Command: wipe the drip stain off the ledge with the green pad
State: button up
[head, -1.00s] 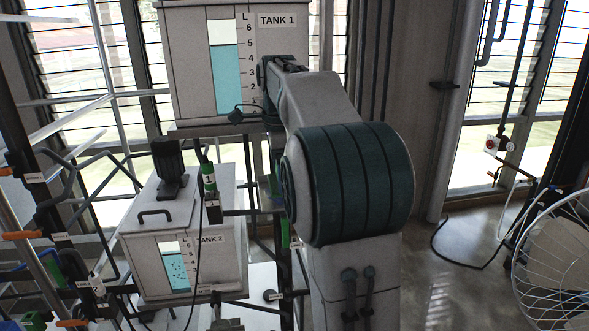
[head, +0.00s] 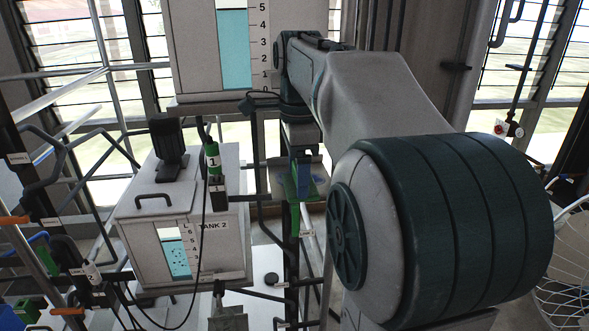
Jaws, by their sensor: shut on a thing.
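My gripper (head: 302,172) hangs below my wrist, right of Tank 2 and under the level of Tank 1. It is small and partly dark in the head view. It is shut on the green pad (head: 288,189), which shows as a small green patch at its lower left. I cannot tell whether the pad touches the ledge.
Tank 1 (head: 190,55) stands above left, and Tank 2 (head: 180,218) stands lower left. A black cable (head: 205,235) hangs before Tank 2. Pipes and coloured handles crowd the left. A wire fan guard (head: 565,275) is at the right edge.

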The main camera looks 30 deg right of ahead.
jog(key=shift+w+r, duration=0.1)
notch_tip(320, 180, up, 2)
jog(key=shift+r+p, duration=0.25)
jog(key=shift+p, duration=1)
jog(key=shift+r+p, duration=0.6)
jog(key=shift+r, duration=1.1)
jog(key=shift+r, duration=0.1)
jog(key=shift+r, duration=1.35)
